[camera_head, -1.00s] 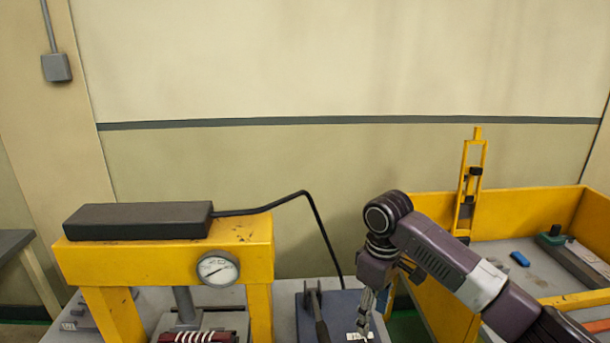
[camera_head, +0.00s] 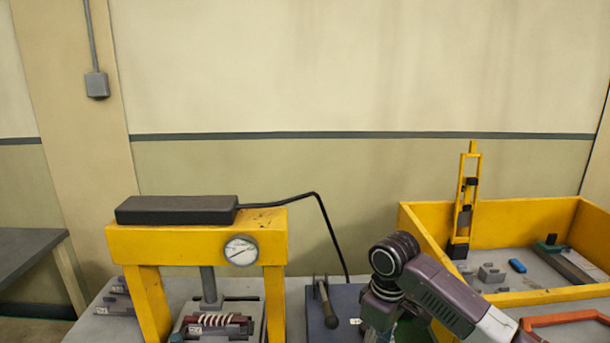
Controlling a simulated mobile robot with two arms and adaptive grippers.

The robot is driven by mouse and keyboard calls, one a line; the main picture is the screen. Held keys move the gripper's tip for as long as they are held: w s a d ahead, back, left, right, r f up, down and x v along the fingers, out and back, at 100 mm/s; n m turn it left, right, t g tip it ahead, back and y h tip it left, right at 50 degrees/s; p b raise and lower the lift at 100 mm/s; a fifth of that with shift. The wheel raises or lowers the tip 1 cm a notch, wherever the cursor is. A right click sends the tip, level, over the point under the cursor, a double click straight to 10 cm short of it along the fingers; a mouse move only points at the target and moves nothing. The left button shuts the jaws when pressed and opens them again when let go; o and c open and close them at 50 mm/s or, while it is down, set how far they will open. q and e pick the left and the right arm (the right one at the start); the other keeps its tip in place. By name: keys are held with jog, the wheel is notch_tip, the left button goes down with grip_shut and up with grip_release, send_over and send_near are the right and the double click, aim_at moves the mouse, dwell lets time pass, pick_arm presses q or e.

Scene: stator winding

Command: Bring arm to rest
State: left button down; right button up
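My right arm (camera_head: 440,285) comes in from the lower right, its wrist bent downward beside the blue-grey base plate of the pump. Its gripper is cut off below the bottom edge of the view. My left arm and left gripper do not show. The yellow press (camera_head: 190,240) stands left of my arm, with a round gauge (camera_head: 241,251) on its beam. A stator part wound with pale wire (camera_head: 222,320) lies under the press and is apart from my arm.
A yellow-walled bin (camera_head: 500,217) at the right holds a blue piece (camera_head: 517,265), grey blocks and a yellow upright frame (camera_head: 467,200). A lever (camera_head: 327,304) stands on the blue-grey base (camera_head: 347,300). A black hose (camera_head: 322,208) arches from the press. A grey table (camera_head: 30,250) is at the left.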

jog(key=s+a+f+m+t+y, duration=0.1)
jog(key=s+a+f, duration=0.3)
jog(key=s+f, duration=0.25)
jog(key=s+a+f+t+y, duration=0.1)
jog(key=s+a+f+y, duration=0.1)
jog(key=s+a+f, duration=0.35)
jog(key=s+d+f+m+t+h, duration=0.1)
jog(key=s+d+m+t+h, duration=0.15)
jog(key=s+d+m, duration=0.95)
jog(key=s+d+f+n+g+b, duration=0.1)
jog(key=s+f+n+b, duration=0.2)
jog(key=f, duration=1.3)
jog(key=s+d+f+n+g+b, duration=0.1)
jog(key=s+d+f+n, duration=0.3)
jog(key=f, duration=1.2)
pick_arm(q)
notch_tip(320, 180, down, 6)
jog(key=b, duration=0.2)
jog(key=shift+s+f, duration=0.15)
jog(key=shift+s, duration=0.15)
pick_arm(e)
jog(key=s+f+m+g, duration=0.1)
jog(key=s+f, duration=1.6)
jog(key=s, duration=0.1)
jog(key=shift+d+h, duration=0.35)
jog(key=shift+d, duration=0.1)
